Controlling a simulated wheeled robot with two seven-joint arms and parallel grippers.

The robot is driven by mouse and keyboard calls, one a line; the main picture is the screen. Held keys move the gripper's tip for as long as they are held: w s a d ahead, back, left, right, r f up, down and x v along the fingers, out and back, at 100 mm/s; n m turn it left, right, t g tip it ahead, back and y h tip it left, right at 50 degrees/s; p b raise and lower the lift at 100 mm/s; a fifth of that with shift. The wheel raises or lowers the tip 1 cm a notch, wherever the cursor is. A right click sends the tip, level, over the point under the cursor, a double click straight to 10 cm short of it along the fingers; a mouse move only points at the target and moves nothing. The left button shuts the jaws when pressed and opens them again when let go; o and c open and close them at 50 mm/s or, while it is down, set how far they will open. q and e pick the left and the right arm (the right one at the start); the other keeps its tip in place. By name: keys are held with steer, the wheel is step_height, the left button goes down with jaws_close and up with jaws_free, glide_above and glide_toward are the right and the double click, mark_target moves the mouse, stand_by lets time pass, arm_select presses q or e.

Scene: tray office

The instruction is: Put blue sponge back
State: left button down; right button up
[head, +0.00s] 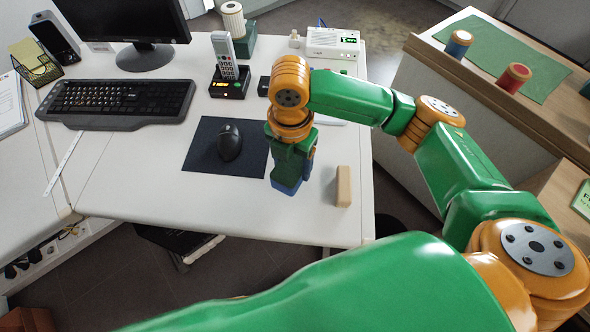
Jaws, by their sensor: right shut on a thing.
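My right gripper (292,166) points down over the front part of the white desk, just right of the mouse mat. It is shut on the blue sponge (287,187), whose lower part shows below the fingers. The rest of the sponge is hidden by the gripper. I cannot tell whether the sponge touches the desk top. My left gripper is not in view.
A tan block (343,186) stands right of the gripper, near the desk (250,210) edge. A mouse (229,142) lies on the dark mat (196,158). A phone (226,58) stands behind. Blue and red spools stand on a green mat (497,45) at right.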

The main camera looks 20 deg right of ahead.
mark_target(295, 172)
steer(key=f, duration=0.3)
steer(key=shift+d+f, duration=0.3)
steer(key=shift+f, duration=0.1)
steer(key=o, duration=1.3)
step_height(295, 172, up, 12)
steer(key=shift+a+r+p, duration=0.1)
steer(key=shift+p, duration=0.75)
